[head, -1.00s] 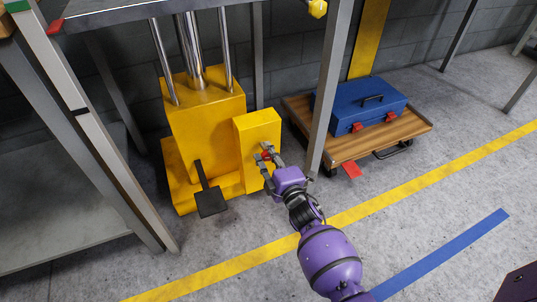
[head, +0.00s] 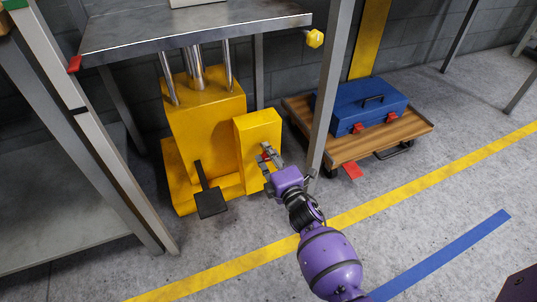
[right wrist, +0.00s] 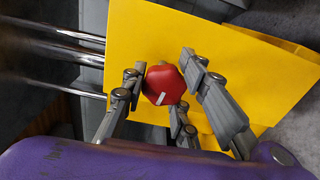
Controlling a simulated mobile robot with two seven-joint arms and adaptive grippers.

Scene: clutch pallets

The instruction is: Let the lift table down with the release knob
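The lift table's grey metal top (head: 200,30) sits over a yellow base (head: 205,115) on shiny columns. The release knob is red and faceted with a white mark; it shows in the right wrist view (right wrist: 163,85) on the yellow box (head: 258,130) beside the base. In the head view it is mostly hidden by fingers. My right gripper (head: 267,158) is at the box front; in the right wrist view its fingers (right wrist: 163,75) close around the knob from both sides and appear to touch it. My left gripper is out of view.
A black foot pedal (head: 209,200) sticks out in front of the base. A grey post (head: 328,100) stands to the right of the box. Beyond it, a wooden cart (head: 400,143) carries a blue case (head: 350,110).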

